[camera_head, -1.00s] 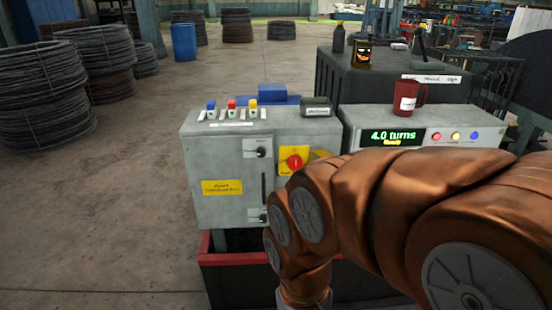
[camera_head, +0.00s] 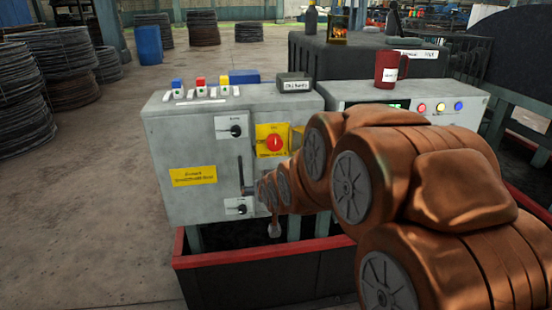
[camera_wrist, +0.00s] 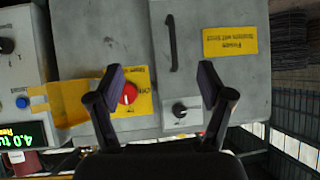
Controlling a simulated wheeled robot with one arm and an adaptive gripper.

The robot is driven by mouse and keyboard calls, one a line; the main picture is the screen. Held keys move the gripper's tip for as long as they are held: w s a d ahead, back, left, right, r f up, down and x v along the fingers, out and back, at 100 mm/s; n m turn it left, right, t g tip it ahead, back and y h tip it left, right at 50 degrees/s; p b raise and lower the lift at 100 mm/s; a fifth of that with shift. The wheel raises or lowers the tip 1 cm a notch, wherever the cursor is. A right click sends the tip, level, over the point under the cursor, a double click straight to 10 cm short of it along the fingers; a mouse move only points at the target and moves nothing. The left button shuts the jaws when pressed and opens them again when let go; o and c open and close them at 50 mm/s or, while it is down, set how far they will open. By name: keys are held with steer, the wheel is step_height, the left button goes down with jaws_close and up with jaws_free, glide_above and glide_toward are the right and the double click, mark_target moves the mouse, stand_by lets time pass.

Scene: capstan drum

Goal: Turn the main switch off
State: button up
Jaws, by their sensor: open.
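The main switch appears to be the red rotary knob (camera_head: 275,143) on a yellow plate on the grey cabinet's front. In the wrist view, which is upside down, the red knob (camera_wrist: 128,93) shows just right of the left finger. My gripper (camera_wrist: 161,82) is open and empty, facing the cabinet front. A black rotary knob (camera_wrist: 180,110) lies in view between the fingers, nearer the right one. I cannot tell the exact gap to the panel. In the head view my arm reaches toward the cabinet's lower right and the gripper is mostly hidden.
The grey cabinet (camera_head: 190,140) also has a vertical black handle (camera_wrist: 172,43) and a lower knob (camera_head: 240,207). A console (camera_head: 350,93) stands to its right, with a red mug (camera_head: 390,70) on it. A red-rimmed bin (camera_head: 260,254) sits below.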

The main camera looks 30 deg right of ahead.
steer(key=w+d+m+t+h+b, duration=0.1)
steer(key=w+d+t+h+b, duration=0.1)
steer(key=w+d+t+b, duration=0.3)
steer(key=m+t+h, duration=0.1)
glide_toward(276, 146)
steer(key=w, duration=0.2)
steer(key=shift+d+x, duration=0.15)
steer(key=shift+x, duration=1.85)
steer(key=shift+d+x, duration=0.1)
steer(key=shift+x, duration=1.95)
steer(key=shift+s+f, duration=0.1)
steer(key=shift+s, duration=0.05)
steer(key=c, duration=1.2)
steer(key=shift+o, duration=0.2)
